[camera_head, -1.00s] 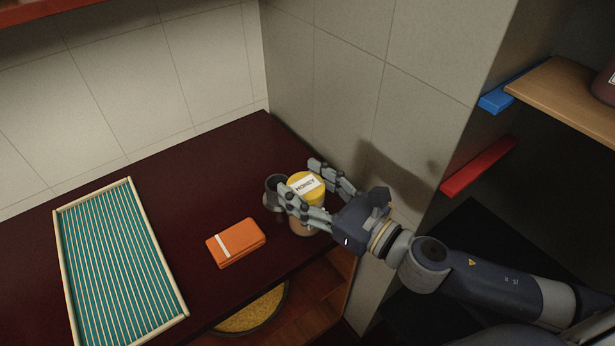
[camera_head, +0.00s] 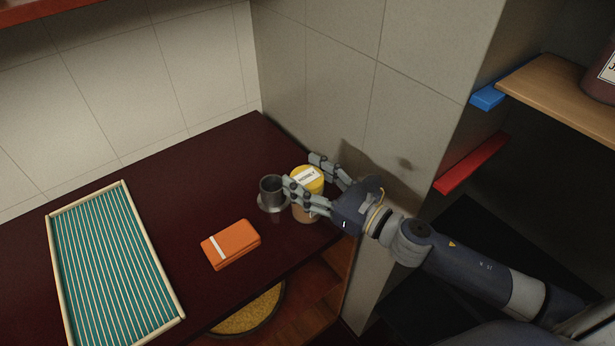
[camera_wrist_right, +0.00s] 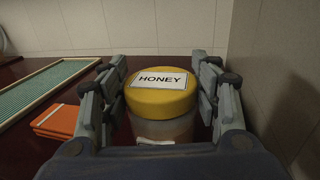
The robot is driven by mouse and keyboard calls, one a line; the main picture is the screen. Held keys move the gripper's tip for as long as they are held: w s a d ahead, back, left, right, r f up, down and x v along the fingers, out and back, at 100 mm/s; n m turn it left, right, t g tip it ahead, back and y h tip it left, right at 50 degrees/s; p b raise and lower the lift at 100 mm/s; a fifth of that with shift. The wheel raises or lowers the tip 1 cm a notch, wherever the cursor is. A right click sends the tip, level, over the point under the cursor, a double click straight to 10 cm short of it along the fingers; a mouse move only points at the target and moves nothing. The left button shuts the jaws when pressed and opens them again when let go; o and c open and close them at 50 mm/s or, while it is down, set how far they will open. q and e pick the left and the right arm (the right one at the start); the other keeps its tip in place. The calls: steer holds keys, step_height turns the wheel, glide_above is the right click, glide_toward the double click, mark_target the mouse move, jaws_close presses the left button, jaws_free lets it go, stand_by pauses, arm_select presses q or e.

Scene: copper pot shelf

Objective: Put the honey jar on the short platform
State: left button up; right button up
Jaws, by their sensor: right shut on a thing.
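The honey jar (camera_head: 307,180) has a yellow lid with a white "HONEY" label and a tan body. It is at the right end of the dark red table, beside a small grey metal cup. My right gripper (camera_head: 303,172) is shut on it, one finger on each side. In the right wrist view the jar (camera_wrist_right: 162,92) sits upright between the fingers (camera_wrist_right: 165,85). I cannot tell whether its base touches the table. No thing is clearly marked as the short platform. My left gripper is not in view.
The grey cup (camera_head: 271,190) stands on a saucer close left of the jar. An orange box (camera_head: 230,245) and a teal slatted tray (camera_head: 121,190) lie further left. The tiled wall (camera_head: 345,110) is close on the right. A wooden shelf (camera_head: 545,90), blue ledge (camera_head: 487,97) and red ledge (camera_head: 470,163) are beyond.

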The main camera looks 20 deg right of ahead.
steer(key=o, duration=1.3)
steer(key=shift+f, duration=0.15)
steer(key=o, duration=0.4)
steer(key=shift+o, duration=0.2)
steer(key=shift+r, duration=0.25)
steer(key=shift+s+d+f, duration=0.1)
steer(key=shift+s+f, duration=0.05)
steer(key=b+v, duration=0.4)
steer(key=v, duration=0.7)
steer(key=shift+s, duration=0.3)
steer(key=shift+d, duration=0.1)
